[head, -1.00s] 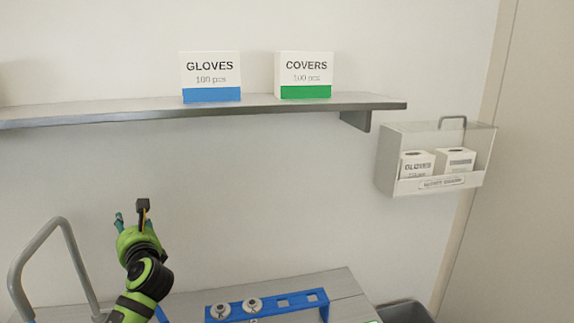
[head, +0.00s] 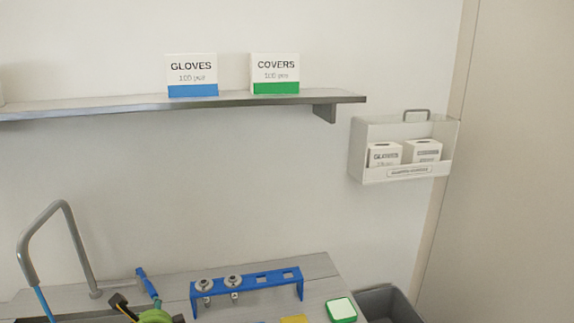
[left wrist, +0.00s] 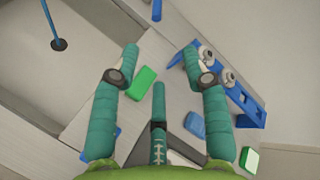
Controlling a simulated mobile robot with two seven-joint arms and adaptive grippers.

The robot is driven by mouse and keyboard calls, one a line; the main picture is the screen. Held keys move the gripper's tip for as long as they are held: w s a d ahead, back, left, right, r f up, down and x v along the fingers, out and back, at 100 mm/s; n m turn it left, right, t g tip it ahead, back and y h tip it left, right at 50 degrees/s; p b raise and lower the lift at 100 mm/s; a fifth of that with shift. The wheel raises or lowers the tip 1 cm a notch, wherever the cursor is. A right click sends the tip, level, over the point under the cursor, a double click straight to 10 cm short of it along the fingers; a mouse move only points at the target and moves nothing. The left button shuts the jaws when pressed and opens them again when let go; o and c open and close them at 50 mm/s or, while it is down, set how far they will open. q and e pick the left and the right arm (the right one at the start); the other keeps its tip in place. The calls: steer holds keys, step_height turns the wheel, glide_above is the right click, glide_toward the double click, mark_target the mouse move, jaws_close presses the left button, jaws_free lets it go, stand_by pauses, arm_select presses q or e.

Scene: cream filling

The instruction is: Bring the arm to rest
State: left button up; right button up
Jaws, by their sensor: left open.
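My left gripper (head: 145,308) is at the bottom edge of the head view, low over the counter, with its green body partly cut off. In the left wrist view its teal fingers (left wrist: 161,58) are spread apart with nothing held between them. A green block (left wrist: 141,82) and a blue block (left wrist: 195,125) show beyond and beside the fingers. My right gripper is in neither view.
A blue rack (head: 247,283) holding metal fittings stands on the counter (head: 322,268), right of the gripper. A green-and-white block (head: 341,309) lies to its right. A grey curved pipe (head: 62,235) rises at left. A grey bin (head: 385,300) stands beside the counter.

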arm_select(q)
steer(key=s+d+f+n+g+h, duration=0.2)
steer(key=s+d+f+n, duration=0.25)
steer(key=s, duration=0.65)
steer(key=s+d+f+n+g+h, duration=0.2)
steer(key=s+d+f+n+g, duration=0.3)
steer(key=s, duration=0.6)
steer(key=s+d+f+n+h, duration=0.25)
steer(key=s+n, duration=0.45)
steer(key=s, duration=0.4)
step_height(320, 180, down, 36)
steer(key=s+g+b, duration=0.2)
steer(key=b, duration=1)
steer(key=s+a+f+b, duration=0.1)
steer(key=s+f+b, duration=0.4)
steer(key=s+f, duration=0.3)
steer(key=s+a+f+g+b, duration=0.1)
steer(key=s+f+b, duration=0.4)
steer(key=f, duration=1)
steer(key=s+a, duration=0.1)
steer(key=s, duration=0.1)
steer(key=shift+s+f, duration=0.4)
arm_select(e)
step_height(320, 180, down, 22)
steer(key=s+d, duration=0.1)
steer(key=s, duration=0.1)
